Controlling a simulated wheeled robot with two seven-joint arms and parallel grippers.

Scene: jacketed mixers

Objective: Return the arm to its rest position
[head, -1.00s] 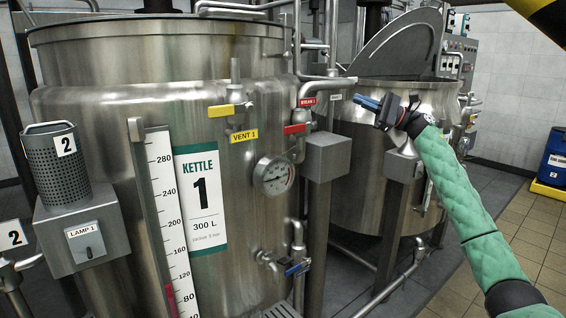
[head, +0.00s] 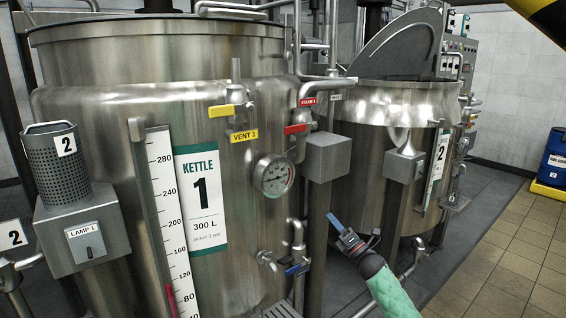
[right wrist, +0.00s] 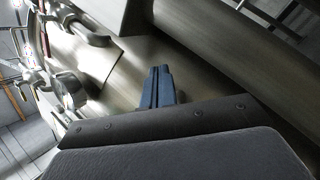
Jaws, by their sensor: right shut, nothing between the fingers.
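My right arm has a green padded sleeve and comes in from the bottom of the head view. Its gripper (head: 335,224) is low in front of the gap between the two kettles, right of the blue-handled drain valve (head: 297,268). The blue fingers are together with nothing between them. The right wrist view shows the same closed blue fingers (right wrist: 160,86), with blurred metal surfaces beyond. My left gripper is not in the frames.
Kettle 1 (head: 110,110) fills the left, with a yellow vent handle (head: 222,111), a red steam handle (head: 296,129) and a gauge (head: 273,176). A second kettle (head: 372,145) stands behind right. A blue drum (head: 556,158) is far right. Tiled floor (head: 500,262) at right is clear.

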